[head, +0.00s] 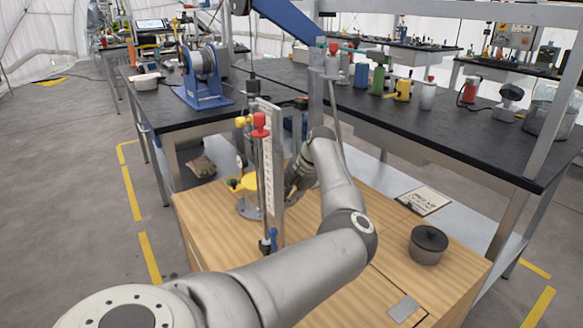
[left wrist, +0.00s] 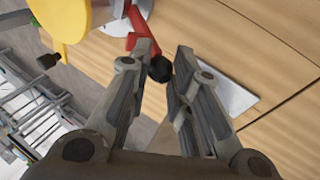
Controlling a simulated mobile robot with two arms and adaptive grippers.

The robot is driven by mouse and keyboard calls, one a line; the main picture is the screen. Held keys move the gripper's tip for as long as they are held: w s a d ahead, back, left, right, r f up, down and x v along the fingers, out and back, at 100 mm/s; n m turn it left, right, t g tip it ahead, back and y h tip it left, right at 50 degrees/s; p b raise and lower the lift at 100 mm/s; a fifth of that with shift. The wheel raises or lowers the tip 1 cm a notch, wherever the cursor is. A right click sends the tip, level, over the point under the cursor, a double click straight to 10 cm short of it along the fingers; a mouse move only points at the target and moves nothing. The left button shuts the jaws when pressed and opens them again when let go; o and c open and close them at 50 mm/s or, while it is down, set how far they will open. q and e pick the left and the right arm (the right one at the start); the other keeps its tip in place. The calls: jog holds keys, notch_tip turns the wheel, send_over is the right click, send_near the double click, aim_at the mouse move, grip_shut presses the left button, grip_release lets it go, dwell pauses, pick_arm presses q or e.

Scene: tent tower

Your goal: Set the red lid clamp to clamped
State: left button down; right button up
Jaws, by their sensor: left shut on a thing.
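The red lid clamp shows in the left wrist view as a red lever (left wrist: 139,30) with a black knob (left wrist: 160,69) at its end. My left gripper (left wrist: 166,60) has its fingertips on either side of this knob and is shut on it. In the head view my left gripper (head: 294,186) is behind the upright stand, low over the wooden top, and the clamp is hidden there. A yellow round part (left wrist: 66,20) is beside the lever in the left wrist view; yellow also shows at the stand's foot (head: 245,183) in the head view. My right gripper is not in view.
A tall scaled stand (head: 277,170) with red and yellow knobs rises in front of my gripper. Black benches (head: 455,140) with bottles and a blue spool holder (head: 205,88) stand behind.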

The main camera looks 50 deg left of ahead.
pick_arm(q)
jog(key=shift+w+a+r+p, duration=0.1)
jog(key=shift+a+r+p, duration=0.3)
jog(key=shift+a+r, duration=0.8)
jog(key=shift+a, duration=0.05)
jog(key=a, duration=0.1)
jog(key=a+r, duration=0.1)
jog(key=a, duration=0.1)
jog(key=shift+w+a+r, duration=0.1)
jog(key=shift+a, duration=0.05)
jog(key=a, duration=0.2)
jog(key=shift+a+r, duration=0.2)
jog(key=shift+a, duration=0.2)
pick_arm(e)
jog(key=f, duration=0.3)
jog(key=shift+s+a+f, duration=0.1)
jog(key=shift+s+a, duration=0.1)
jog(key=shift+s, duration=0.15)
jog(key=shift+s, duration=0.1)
